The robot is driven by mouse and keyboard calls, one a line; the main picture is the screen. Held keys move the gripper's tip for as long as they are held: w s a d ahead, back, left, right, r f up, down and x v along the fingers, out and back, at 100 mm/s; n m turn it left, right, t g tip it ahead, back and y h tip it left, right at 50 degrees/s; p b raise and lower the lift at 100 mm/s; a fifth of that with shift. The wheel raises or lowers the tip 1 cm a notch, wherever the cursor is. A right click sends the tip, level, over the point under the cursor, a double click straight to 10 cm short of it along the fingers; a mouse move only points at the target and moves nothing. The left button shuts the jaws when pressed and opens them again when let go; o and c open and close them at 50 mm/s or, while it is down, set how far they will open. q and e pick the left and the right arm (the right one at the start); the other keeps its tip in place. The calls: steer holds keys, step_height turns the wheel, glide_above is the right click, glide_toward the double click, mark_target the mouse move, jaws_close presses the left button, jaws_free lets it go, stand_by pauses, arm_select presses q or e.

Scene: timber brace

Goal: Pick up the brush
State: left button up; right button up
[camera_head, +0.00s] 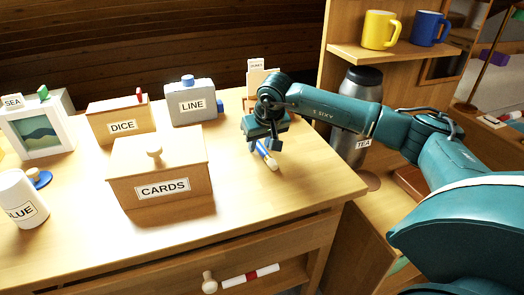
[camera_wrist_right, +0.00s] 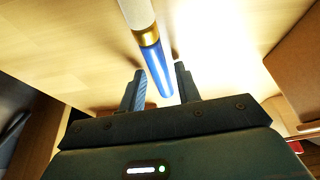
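The brush (camera_head: 267,157) has a blue part, a gold band and a pale white end, and lies on the wooden table in the head view. In the right wrist view the brush (camera_wrist_right: 153,52) runs from the top edge down, its blue end between my fingers. My right gripper (camera_head: 265,146) is over the blue part, pointing down. In the right wrist view the right gripper (camera_wrist_right: 160,72) is open, with a gap on each side of the brush. My left gripper is out of view.
A CARDS box (camera_head: 160,172) stands left of the brush. A dark TEA canister (camera_head: 358,100) stands right, below a shelf with yellow (camera_head: 379,30) and blue (camera_head: 429,28) mugs.

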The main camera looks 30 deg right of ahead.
mark_target(261, 145)
jaws_close()
steer(key=shift+r, duration=0.1)
step_height(261, 145, up, 10)
steer(key=p, duration=0.1)
stand_by(0.4)
